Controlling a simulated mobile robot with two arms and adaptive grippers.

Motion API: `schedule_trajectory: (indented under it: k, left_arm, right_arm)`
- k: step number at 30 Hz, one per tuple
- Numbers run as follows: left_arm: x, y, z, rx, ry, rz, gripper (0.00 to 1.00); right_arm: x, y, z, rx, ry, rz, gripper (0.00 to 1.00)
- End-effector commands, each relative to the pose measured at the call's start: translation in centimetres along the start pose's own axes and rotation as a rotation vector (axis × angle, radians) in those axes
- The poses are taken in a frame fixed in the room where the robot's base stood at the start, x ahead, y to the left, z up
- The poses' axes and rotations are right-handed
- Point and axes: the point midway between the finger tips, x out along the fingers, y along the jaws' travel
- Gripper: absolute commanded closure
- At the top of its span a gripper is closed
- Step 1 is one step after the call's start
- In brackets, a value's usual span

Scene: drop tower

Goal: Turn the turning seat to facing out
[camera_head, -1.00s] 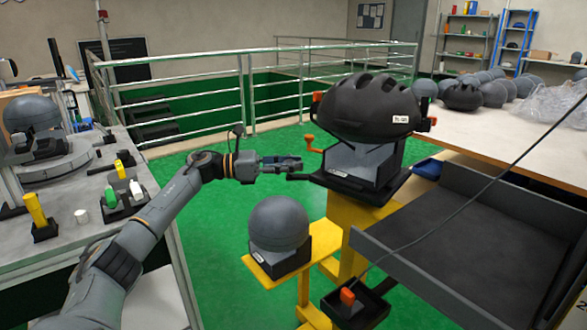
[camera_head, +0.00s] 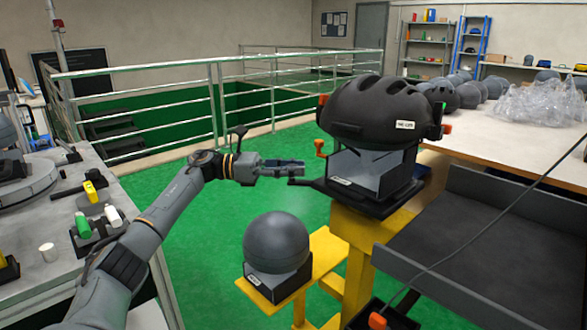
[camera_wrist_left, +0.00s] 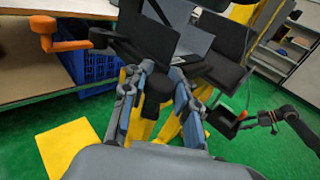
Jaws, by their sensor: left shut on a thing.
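The turning seat (camera_head: 372,200) is a black plate with a grey block on a yellow post. A black helmet (camera_head: 365,112) sits over the block. A dark handle sticks out from the seat's left side. My left gripper (camera_head: 301,170) is at this handle, shut on it. In the left wrist view my left gripper (camera_wrist_left: 158,72) has its two fingers on either side of the dark handle (camera_wrist_left: 157,88), with the seat just beyond. What seems to be my right gripper (camera_wrist_left: 250,122) shows small at the right of that view; its jaws are unclear.
A grey dome (camera_head: 276,242) stands on a yellow shelf (camera_head: 322,250) in front of the seat. An orange crank (camera_head: 320,148) is beside the seat. A dark tray (camera_head: 480,240) is at the right, and a workbench (camera_head: 505,140) behind. Green floor lies open at the left.

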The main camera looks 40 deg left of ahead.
Motion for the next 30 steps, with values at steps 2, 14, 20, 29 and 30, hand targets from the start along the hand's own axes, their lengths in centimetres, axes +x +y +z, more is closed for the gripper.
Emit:
schedule_trajectory:
  k: [2, 14, 20, 29, 30]
  left_arm:
    - [-0.4, 0.4, 0.2, 0.002, 0.0, 0.016, 1.0]
    - [-0.3, 0.3, 0.3, 0.004, -0.001, 0.015, 0.49]
    - [-0.2, 0.2, 0.2, 0.003, -0.001, 0.01, 0.49]
    - [-3.1, 0.2, 0.1, 0.002, 0.001, 0.013, 0.49]
    - [-3.9, 0.3, 0.1, 0.0, 0.002, 0.013, 0.49]
  right_arm:
    - [0.0, 0.0, 0.0, 0.0, 0.001, 0.0, 0.51]
    - [0.0, 0.0, -0.1, 0.0, 0.001, 0.0, 0.51]
    - [0.0, 0.0, 0.0, 0.0, 0.001, 0.0, 0.51]
    - [0.0, 0.0, 0.0, 0.0, 0.0, -0.001, 0.51]
    - [0.0, 0.0, 0.0, 0.0, 0.0, -0.001, 0.51]
